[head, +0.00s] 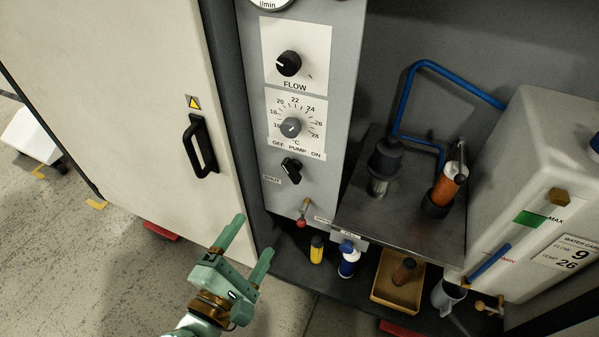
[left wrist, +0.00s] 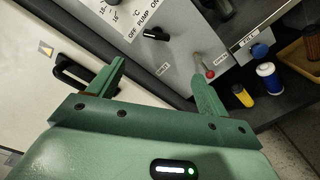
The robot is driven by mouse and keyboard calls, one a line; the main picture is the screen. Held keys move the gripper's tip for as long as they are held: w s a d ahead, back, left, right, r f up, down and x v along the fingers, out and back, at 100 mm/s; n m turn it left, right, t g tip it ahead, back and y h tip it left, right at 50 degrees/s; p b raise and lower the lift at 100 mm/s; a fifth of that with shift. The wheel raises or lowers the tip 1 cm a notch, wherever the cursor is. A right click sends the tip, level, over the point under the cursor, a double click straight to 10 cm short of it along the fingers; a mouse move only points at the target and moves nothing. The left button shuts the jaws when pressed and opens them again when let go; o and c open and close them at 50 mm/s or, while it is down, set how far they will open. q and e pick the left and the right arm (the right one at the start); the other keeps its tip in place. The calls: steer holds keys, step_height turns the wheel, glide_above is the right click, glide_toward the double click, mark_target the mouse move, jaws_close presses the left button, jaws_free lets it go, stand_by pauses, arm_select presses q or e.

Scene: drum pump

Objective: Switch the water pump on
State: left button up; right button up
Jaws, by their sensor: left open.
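The black pump switch (head: 291,165), under the "OFF PUMP ON" label, sits on the grey control panel (head: 332,182). It also shows in the left wrist view (left wrist: 155,33), where its bar seems to lie toward the OFF side; the exact setting is hard to read. My left gripper (head: 253,236) is open and empty, below and to the left of the switch in the head view. In the left wrist view my left gripper (left wrist: 158,70) has its fingers spread, with the switch showing beyond the gap. It does not touch the switch. My right gripper is not in view.
Above the switch are the temperature dial (head: 290,127) and the FLOW knob (head: 289,63); below is a small red-tipped lever (head: 302,218). A cabinet door with a black handle (head: 200,146) stands left. Bottles, a tray (head: 397,291) and a white tank (head: 535,190) are right.

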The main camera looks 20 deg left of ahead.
arm_select(q)
steer(key=p, duration=0.3)
glide_toward(290, 175)
steer(key=w, duration=0.8)
steer(key=shift+w+d+f+b, duration=0.15)
steer(key=shift+d+f+b, duration=0.1)
steer(key=shift+b, duration=0.1)
steer(key=shift+w+r, duration=0.1)
steer(key=shift+w, duration=0.25)
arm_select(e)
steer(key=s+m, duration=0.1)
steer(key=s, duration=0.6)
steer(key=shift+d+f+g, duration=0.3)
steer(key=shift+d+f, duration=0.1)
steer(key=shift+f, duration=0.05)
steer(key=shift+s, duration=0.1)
arm_select(q)
steer(key=c, duration=1)
